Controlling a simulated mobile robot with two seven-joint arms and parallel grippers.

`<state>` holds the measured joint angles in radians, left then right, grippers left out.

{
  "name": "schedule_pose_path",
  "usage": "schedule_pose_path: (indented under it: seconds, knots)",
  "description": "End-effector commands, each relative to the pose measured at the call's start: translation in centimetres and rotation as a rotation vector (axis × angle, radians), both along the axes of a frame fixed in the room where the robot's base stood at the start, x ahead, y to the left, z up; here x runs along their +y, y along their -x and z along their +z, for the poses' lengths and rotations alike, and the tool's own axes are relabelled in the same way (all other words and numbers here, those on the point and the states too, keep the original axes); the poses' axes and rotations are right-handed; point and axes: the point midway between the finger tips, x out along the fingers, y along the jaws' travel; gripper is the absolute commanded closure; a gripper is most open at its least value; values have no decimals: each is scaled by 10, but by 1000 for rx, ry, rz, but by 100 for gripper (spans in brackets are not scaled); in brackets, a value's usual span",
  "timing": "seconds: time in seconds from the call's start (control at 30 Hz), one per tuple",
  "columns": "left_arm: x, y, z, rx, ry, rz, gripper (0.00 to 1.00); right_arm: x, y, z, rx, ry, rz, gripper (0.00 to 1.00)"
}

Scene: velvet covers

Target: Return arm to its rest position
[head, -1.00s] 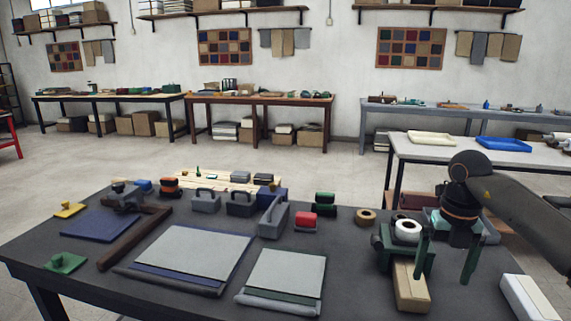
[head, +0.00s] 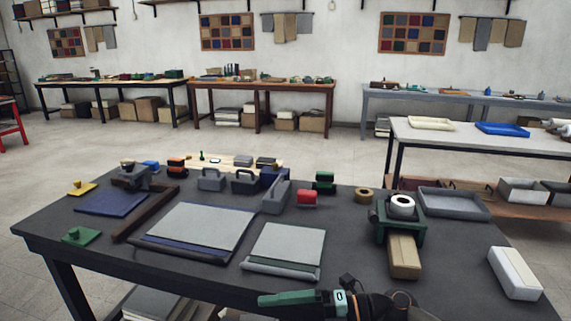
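My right gripper (head: 290,298) is at the bottom edge of the head view, in front of the near edge of the dark worktable (head: 215,270). Its green fingers point left and are seen from the side. I cannot tell whether they are open or shut, and I see nothing held in them. Part of my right arm shows behind the gripper and is cut off by the bottom of the picture. My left arm and gripper are not in view.
On the table are two grey-covered boards (head: 197,230), a green tape holder (head: 401,228) with a wooden block (head: 404,257), a white block (head: 515,273) and a grey tray (head: 453,204). Several small tools stand at the back. The table's front strip is mostly clear.

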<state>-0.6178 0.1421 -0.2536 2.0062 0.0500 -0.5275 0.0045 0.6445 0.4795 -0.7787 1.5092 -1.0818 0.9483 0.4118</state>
Motion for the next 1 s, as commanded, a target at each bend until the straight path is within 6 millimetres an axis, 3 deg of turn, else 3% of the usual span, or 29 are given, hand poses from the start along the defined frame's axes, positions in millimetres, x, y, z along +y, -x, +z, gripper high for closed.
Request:
schedule_pose_path:
  seconds: [0.1, 0.27, 0.37, 0.53, 0.67, 0.8, 0.97, 1.0]
  knots:
    - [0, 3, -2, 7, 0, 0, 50, 12, 5, 9, 136, -255, -165, 0]
    - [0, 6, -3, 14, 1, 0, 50, -6, -6, 3, 361, -508, -453, 0]
    - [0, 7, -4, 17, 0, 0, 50, -31, -11, -21, 528, -614, -658, 0]
    - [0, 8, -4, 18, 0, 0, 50, -80, 4, -91, 856, -691, -1015, 0]
    - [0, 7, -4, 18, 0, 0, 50, -111, 40, -153, 1110, -671, -1253, 0]
    - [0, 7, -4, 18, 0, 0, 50, -132, 92, -207, 1353, -604, -1443, 0]
    - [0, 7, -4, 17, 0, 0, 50, -145, 160, -251, 1603, -498, -1597, 0]
    - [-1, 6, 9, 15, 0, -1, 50, -147, 165, -242, 1622, -491, -1610, 0]
